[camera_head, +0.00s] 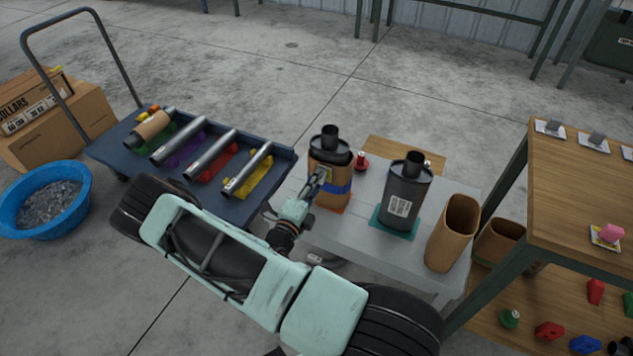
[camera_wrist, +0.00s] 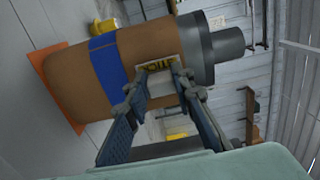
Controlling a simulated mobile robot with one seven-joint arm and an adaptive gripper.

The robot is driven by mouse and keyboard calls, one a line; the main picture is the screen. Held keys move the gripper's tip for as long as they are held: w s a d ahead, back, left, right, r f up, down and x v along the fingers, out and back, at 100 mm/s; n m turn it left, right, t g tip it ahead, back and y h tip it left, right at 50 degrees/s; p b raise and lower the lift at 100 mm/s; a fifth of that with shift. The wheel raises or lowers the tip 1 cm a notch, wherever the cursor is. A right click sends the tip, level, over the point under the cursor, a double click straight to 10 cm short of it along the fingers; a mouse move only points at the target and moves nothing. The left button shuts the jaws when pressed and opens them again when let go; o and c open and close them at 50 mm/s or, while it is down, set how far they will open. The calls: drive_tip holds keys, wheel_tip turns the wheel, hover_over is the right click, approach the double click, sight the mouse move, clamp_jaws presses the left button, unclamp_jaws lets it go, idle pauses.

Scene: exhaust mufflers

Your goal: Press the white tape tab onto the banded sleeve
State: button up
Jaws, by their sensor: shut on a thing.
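The banded sleeve (camera_head: 322,180) is a brown cardboard tube with a blue band around a dark muffler (camera_head: 330,143). It stands upright on an orange mat (camera_head: 340,208) on the grey table; in the wrist view the sleeve (camera_wrist: 146,48) lies sideways. My gripper (camera_head: 319,177) is at the sleeve's left front side, above the blue band. In the wrist view my gripper (camera_wrist: 158,72) is shut on the white tape tab (camera_wrist: 172,61), which has yellow and dark print. The tab appears against the sleeve near its upper rim; the fingertips partly hide it, so full contact is unclear.
A second dark muffler (camera_head: 404,188) on a green mat and an empty brown sleeve (camera_head: 453,235) stand to the right. A small red object (camera_head: 361,162) is just behind the banded sleeve. A blue cart (camera_head: 222,207) with several metal tubes is at left, a wooden shelf (camera_head: 575,165) at right.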

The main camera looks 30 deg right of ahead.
drive_tip(key=shift+x, duration=1.65)
idle(0.8)
drive_tip(key=shift+s+a, duration=0.3)
drive_tip(key=shift+a, duration=0.05)
drive_tip(key=shift+w+d, duration=0.4)
idle(0.4)
idle(0.6)
drive_tip(key=p+v, duration=0.1)
drive_tip(key=v, duration=0.6)
idle(0.8)
idle(0.5)
